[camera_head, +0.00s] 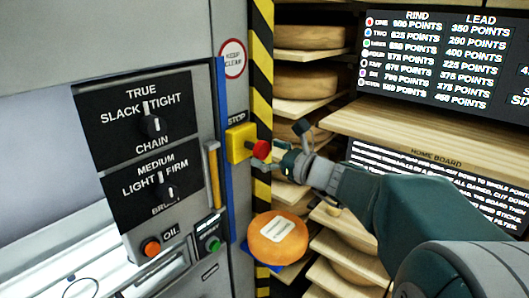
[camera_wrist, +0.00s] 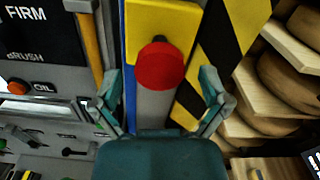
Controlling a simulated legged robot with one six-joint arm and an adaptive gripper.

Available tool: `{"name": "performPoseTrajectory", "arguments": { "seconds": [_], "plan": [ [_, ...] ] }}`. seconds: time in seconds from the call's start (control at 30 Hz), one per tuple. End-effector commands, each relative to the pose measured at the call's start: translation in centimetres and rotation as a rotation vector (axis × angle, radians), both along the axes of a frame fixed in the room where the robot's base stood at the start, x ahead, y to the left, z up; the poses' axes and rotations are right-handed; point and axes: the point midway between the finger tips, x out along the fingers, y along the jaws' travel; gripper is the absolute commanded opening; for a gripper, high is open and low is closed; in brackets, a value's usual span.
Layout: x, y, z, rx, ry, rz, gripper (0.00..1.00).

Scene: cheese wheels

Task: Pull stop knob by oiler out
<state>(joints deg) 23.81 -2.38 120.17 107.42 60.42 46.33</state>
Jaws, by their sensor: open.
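The stop knob (camera_head: 261,149) is a red round button on a yellow box (camera_head: 239,143) under a STOP label, on the machine's right edge. In the wrist view the red knob (camera_wrist: 160,66) is near the middle, on the yellow plate (camera_wrist: 150,18). My gripper (camera_head: 290,143) is just right of the knob, its fingers spread. In the wrist view its two fingers (camera_wrist: 160,88) stand wide on either side of the knob, and I see no contact. The oiler is not clearly identifiable; an orange button (camera_head: 151,247) marked OIL sits at the lower left.
Black panels hold the chain dial (camera_head: 152,125) and brush dial (camera_head: 164,187). A yellow handle (camera_head: 213,175) and a green button (camera_head: 211,244) are left of the stop box. An orange cheese wheel (camera_head: 278,241) is below. Shelves of cheese (camera_head: 303,91) stand behind, right.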

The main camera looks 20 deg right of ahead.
Motion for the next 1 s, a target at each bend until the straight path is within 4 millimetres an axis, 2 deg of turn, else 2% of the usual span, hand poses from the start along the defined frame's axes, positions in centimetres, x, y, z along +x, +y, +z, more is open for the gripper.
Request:
{"name": "performPoseTrajectory", "arguments": {
  "seconds": [0.5, 0.7, 1.0],
  "plan": [
    [-8.1, -5.2, -0.1, 0.000, 0.000, -0.005, 0.96],
    [-9.4, -6.0, -0.1, -0.001, 0.000, -0.001, 0.96],
    [-9.6, -6.0, -0.1, -0.001, 0.001, 0.001, 0.96]
  ]
}}
